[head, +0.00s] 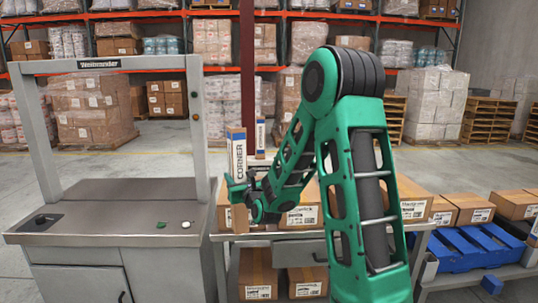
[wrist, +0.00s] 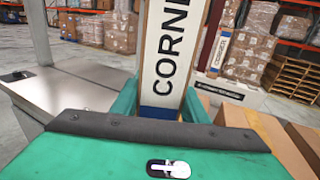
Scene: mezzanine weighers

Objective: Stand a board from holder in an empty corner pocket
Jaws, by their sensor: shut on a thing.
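My gripper (head: 238,190) is shut on a tall board (head: 238,152) marked CORNER, with blue bands. The board stands about upright in the jaws, above the left end of the table with cartons. In the wrist view the same held board (wrist: 170,45) rises between my fingers, leaning slightly. A second similar board (head: 260,136) stands upright behind and to the right; it also shows in the wrist view (wrist: 219,50). It rises near a low pale box (wrist: 222,90) with dark lettering, perhaps the holder.
A grey weigher bench (head: 120,208) with an upright frame (head: 198,125) stands at the left. Cartons (head: 301,214) crowd the table (head: 285,236) under my arm. More cartons (head: 470,207) and blue pallets (head: 478,246) are at the right. Open floor lies behind.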

